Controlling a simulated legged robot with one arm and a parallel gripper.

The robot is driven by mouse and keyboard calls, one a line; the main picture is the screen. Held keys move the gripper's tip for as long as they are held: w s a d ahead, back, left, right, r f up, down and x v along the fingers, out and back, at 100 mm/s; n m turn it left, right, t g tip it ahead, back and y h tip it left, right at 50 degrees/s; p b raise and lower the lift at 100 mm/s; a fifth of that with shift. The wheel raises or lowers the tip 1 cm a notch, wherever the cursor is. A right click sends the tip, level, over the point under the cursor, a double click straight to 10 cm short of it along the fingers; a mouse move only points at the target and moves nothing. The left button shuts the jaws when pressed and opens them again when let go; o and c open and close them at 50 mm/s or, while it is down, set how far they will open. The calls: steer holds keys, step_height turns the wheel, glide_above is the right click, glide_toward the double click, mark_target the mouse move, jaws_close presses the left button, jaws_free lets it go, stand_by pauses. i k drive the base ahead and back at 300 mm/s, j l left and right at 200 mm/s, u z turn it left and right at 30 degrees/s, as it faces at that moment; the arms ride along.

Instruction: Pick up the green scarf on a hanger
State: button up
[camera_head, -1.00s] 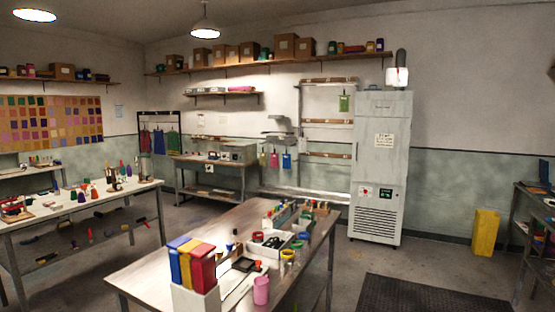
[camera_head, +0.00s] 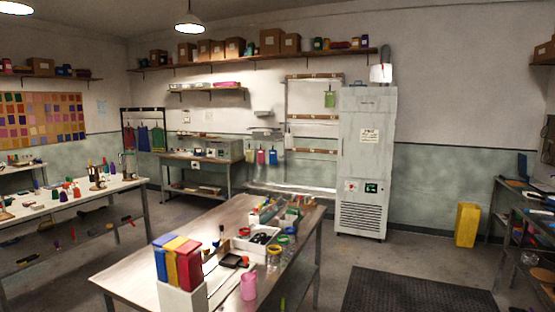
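A dark garment rack (camera_head: 122,122) stands against the back wall on the left, with red, blue and green cloths hanging from it. The green cloth (camera_head: 158,139) is at the right end and looks like the green scarf, though its hanger is too small to make out. Another green item (camera_head: 330,99) hangs high on the wall frame left of the grey cabinet; what it is cannot be told. My gripper is not in view.
A long worktable (camera_head: 130,278) with colored bins and cups fills the front middle. Another table (camera_head: 100,194) stands at left, with open floor (camera_head: 165,225) between them. A dark mat (camera_head: 420,292) lies at right, near a yellow bin (camera_head: 467,225).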

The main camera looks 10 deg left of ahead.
mark_target(330, 99)
steer(key=i+z, duration=0.4)
steer(key=i, duration=1.4)
steer(key=i+z, duration=0.1)
steer(key=i, duration=1.7)
steer(key=i+l+u, duration=0.2)
steer(key=i, duration=1.55)
steer(key=i+j+u, duration=0.1)
steer(key=i+u, duration=0.2)
steer(key=i, duration=0.3)
steer(key=i+u, duration=0.3)
steer(key=i, duration=0.35)
steer(key=i+l+u, duration=0.35)
steer(key=i, duration=0.25)
steer(key=i+j+z, duration=0.1)
steer(key=i+j, duration=0.2)
steer(key=i, duration=0.25)
steer(key=i+j, duration=0.3)
steer(key=i, duration=0.25)
steer(key=i+j+z, duration=0.15)
steer(key=i+j, duration=0.2)
steer(key=i, duration=0.15)
